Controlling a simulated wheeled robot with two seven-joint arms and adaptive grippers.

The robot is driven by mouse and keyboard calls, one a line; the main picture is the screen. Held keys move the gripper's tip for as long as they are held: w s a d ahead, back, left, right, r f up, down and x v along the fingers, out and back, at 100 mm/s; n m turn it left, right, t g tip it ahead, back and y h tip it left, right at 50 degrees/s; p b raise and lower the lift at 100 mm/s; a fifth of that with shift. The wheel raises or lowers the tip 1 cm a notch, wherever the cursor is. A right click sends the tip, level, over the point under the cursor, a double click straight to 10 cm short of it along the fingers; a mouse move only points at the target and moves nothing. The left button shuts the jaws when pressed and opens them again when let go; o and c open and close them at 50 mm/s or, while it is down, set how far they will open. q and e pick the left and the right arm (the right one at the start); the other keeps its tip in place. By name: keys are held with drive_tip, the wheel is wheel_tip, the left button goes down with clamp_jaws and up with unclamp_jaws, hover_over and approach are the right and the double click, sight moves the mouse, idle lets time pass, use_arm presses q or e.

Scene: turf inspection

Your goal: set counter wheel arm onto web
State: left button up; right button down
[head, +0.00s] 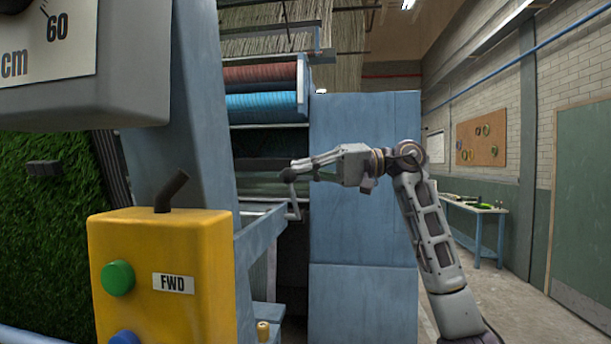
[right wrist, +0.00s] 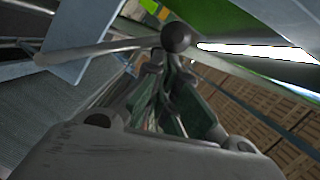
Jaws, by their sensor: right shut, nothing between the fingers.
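The counter wheel arm looks to be the thin grey lever (head: 294,203) with a dark round knob (head: 290,175), beside the blue machine frame. In the right wrist view the knob (right wrist: 176,37) sits just beyond my fingertips, and a grey rod (right wrist: 95,50) runs left from near it. My right gripper (head: 303,168) is shut with nothing between its fingers, close to the knob; I cannot tell whether they touch. The web appears to be the dark green band (head: 262,184) behind the lever, partly hidden. I cannot see whether the wheel touches it. My left gripper is not in view.
A grey gauge housing (head: 85,75) hangs above green turf (head: 45,210). A blue cabinet (head: 365,210) stands behind my right arm. A side table (head: 470,206) is at the right.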

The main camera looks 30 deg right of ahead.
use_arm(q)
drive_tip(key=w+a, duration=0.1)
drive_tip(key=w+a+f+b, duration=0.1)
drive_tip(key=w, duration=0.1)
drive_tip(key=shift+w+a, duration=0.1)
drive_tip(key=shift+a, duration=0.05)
use_arm(e)
drive_tip(key=shift+s+a+f+n+h, duration=0.3)
drive_tip(key=shift+s+a+f+n, duration=0.35)
drive_tip(key=shift+n, duration=0.15)
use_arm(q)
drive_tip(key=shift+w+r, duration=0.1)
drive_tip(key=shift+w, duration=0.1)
use_arm(e)
drive_tip(key=v, duration=1.1)
drive_tip(key=shift+d, duration=0.4)
drive_tip(key=shift+s+r, duration=0.1)
